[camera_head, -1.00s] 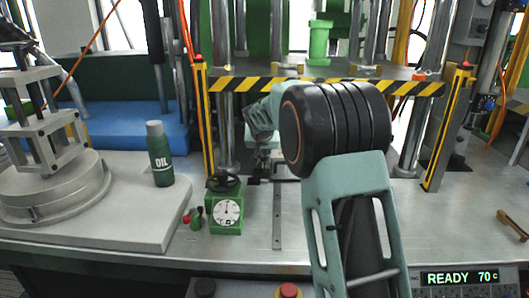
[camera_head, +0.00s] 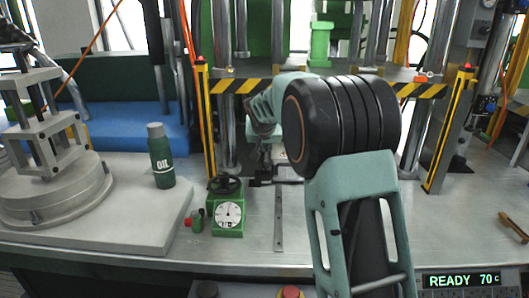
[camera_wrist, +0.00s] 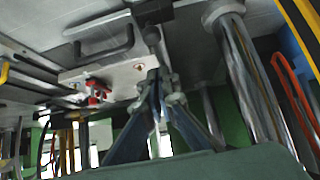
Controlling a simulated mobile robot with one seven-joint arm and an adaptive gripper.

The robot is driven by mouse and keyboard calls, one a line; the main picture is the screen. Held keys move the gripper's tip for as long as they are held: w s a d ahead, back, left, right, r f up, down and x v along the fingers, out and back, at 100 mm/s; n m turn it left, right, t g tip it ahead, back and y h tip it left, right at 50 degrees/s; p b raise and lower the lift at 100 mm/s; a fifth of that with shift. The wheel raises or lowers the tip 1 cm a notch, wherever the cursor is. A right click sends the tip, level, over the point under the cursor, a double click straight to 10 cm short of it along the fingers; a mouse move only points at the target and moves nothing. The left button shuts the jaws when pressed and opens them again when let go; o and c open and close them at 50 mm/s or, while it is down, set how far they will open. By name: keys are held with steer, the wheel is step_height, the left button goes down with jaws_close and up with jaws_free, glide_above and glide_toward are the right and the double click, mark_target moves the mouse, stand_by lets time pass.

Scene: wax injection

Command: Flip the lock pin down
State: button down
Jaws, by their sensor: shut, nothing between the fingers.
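My gripper (camera_wrist: 158,88) is shut and empty, its two fingers meeting at the tips. In the wrist view its tips are just below a dark round-ended pin (camera_wrist: 152,38), which looks like the lock pin; I cannot tell whether they touch. The pin stands by a pale metal block (camera_wrist: 130,72) with a red clamp-like part (camera_wrist: 97,92). A dark U-shaped handle (camera_wrist: 105,42) is to the left of the pin. In the head view my gripper (camera_head: 264,160) is small, under the striped press bar, partly behind my arm. I cannot make out the pin's angle there.
The striped bar (camera_head: 240,87) crosses above the work area, with shiny columns (camera_wrist: 250,80) close by. A green dial gauge (camera_head: 228,208) and an oil bottle (camera_head: 161,157) stand to the left. The metal tabletop (camera_head: 450,215) is mostly clear on the right.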

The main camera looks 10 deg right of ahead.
steer(key=v, duration=0.9)
steer(key=shift+s, duration=0.2)
steer(key=shift+f, duration=0.1)
